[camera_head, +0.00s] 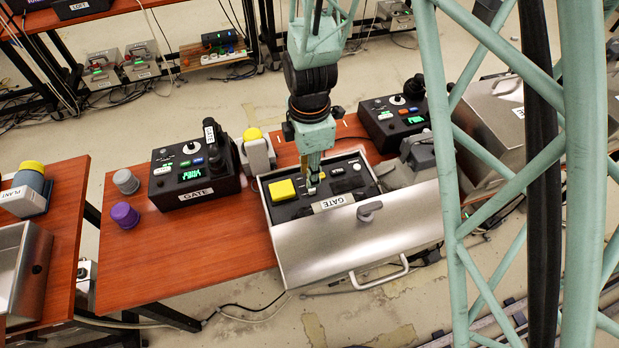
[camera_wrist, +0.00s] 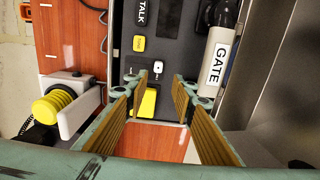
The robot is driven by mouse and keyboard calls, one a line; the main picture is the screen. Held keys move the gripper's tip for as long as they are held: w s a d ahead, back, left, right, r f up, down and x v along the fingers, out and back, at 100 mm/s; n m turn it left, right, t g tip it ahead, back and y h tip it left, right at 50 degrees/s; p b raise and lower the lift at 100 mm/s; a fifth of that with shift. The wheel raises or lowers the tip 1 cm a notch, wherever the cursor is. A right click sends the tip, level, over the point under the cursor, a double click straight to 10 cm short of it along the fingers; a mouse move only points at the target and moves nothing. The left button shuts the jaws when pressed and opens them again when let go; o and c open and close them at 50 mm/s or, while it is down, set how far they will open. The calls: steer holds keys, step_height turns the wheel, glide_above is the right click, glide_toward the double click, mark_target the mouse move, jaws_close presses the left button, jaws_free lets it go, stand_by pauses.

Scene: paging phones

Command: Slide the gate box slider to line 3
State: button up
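The gate box (camera_head: 345,240) is a silver case with its black control panel uncovered and a GATE label on its front edge. Its panel (camera_wrist: 173,25) fills the upper middle of the wrist view. A large yellow button (camera_head: 282,190) sits at the panel's left; it shows partly behind a finger in the wrist view (camera_wrist: 147,104). A small white-topped control (camera_wrist: 158,67) on the panel may be the slider; line marks are not readable. My gripper (camera_head: 314,186) points down over the panel, right of the yellow button.
Left of the box stand a black GATE phone unit (camera_head: 195,172), a yellow-topped grey device (camera_head: 257,148), and grey (camera_head: 125,181) and purple (camera_head: 124,214) knobs. Another black unit (camera_head: 394,120) stands behind. The front left of the wooden table (camera_head: 190,250) is clear.

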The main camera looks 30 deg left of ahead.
steer(key=shift+r, duration=2.1)
